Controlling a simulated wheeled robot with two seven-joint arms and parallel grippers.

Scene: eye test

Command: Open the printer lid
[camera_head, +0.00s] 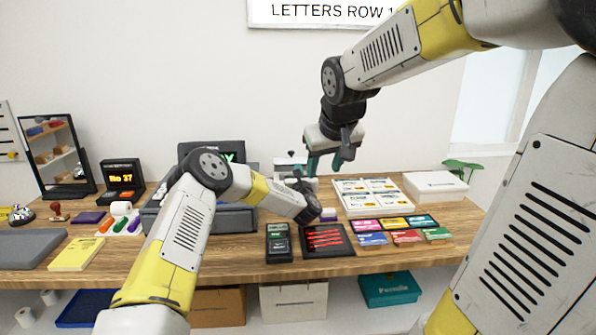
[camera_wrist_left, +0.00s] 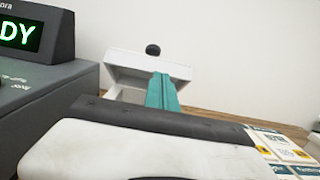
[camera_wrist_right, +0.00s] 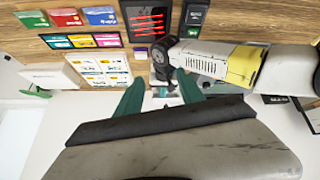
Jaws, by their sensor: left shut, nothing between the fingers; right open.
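A grey machine (camera_head: 237,218) with a raised dark screen stands at the back centre of the table. My left gripper (camera_wrist_left: 162,92) is shut and empty, in front of the white device; contact is unclear. My right gripper (camera_head: 325,163) is open and empty, above the table right of that device.
A card terminal (camera_head: 279,242), a black tray (camera_head: 351,249) with red pens and several coloured packs lie right of my left arm. A white board of cards (camera_head: 345,207) and a white box (camera_head: 437,186) are further right. A lit number display (camera_head: 121,178) stands left.

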